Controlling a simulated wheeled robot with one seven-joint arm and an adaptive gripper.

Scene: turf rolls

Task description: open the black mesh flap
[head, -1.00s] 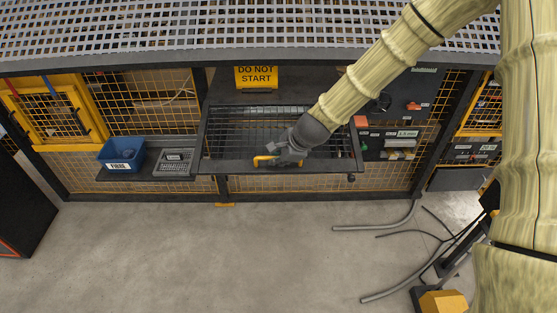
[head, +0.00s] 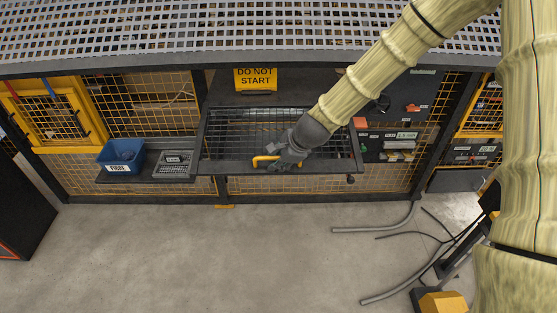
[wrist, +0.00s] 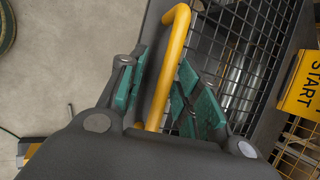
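The black mesh flap (head: 228,167) is a dark-framed wire panel at the middle of the machine front in the head view. It carries a yellow bar handle (head: 262,160) on its front edge. My gripper (head: 284,160) is at this handle. The exact contact at the pads is partly hidden. The flap's mesh (wrist: 247,45) shows to the right of the handle in the wrist view.
A yellow DO NOT START sign (head: 256,78) hangs above the flap. A blue bin (head: 121,157) stands on a shelf at left. A control panel (head: 393,130) is at right. Grey hoses (head: 375,229) lie on the floor at right; the floor in front is clear.

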